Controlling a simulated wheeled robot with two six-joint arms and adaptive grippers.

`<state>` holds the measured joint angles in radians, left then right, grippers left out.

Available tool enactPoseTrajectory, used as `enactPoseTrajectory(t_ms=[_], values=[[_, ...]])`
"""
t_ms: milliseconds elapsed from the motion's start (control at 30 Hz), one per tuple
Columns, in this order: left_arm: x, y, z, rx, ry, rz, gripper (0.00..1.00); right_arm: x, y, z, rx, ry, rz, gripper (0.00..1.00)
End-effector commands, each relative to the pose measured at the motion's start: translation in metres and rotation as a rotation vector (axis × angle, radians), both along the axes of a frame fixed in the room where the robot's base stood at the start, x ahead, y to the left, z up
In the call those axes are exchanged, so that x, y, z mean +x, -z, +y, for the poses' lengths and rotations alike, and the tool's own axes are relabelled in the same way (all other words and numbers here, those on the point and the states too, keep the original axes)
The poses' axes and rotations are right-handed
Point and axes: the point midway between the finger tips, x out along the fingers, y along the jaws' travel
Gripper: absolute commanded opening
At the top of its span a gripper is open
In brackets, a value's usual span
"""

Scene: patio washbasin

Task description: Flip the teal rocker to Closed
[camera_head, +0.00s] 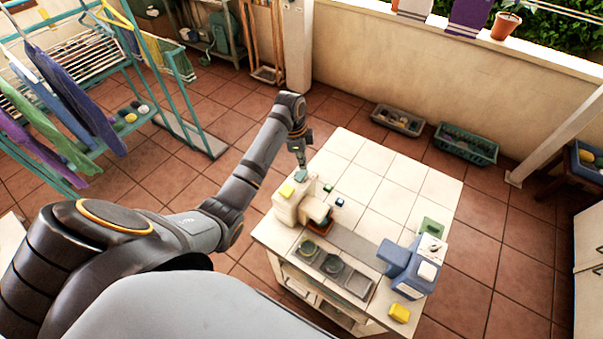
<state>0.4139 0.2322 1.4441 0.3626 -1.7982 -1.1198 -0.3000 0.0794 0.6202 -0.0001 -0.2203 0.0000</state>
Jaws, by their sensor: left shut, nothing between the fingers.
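A small teal piece (301,175), which looks like the teal rocker, sits on top of the cream device (288,209) at the left edge of the tiled counter. A yellow piece (287,190) is beside it on the same device. My left gripper (301,161) points down with its fingers shut and empty, its tips right at the teal piece. I cannot tell whether they touch it. The rocker's tilt and any Closed marking are too small to read. My right gripper is not in view.
The white tiled counter (385,165) is mostly clear towards the back. Small dark cubes (339,202) lie near the device. A grey tray (346,283) with round dishes is in front.

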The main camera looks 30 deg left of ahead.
Motion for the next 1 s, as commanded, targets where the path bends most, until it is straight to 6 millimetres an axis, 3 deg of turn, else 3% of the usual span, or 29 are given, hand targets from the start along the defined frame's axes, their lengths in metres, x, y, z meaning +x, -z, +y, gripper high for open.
enactPoseTrajectory(t_ms=[1000], values=[[0.000, 0.012, 0.000, 0.000, 0.000, 0.000, 0.00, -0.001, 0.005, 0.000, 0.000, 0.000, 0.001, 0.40]])
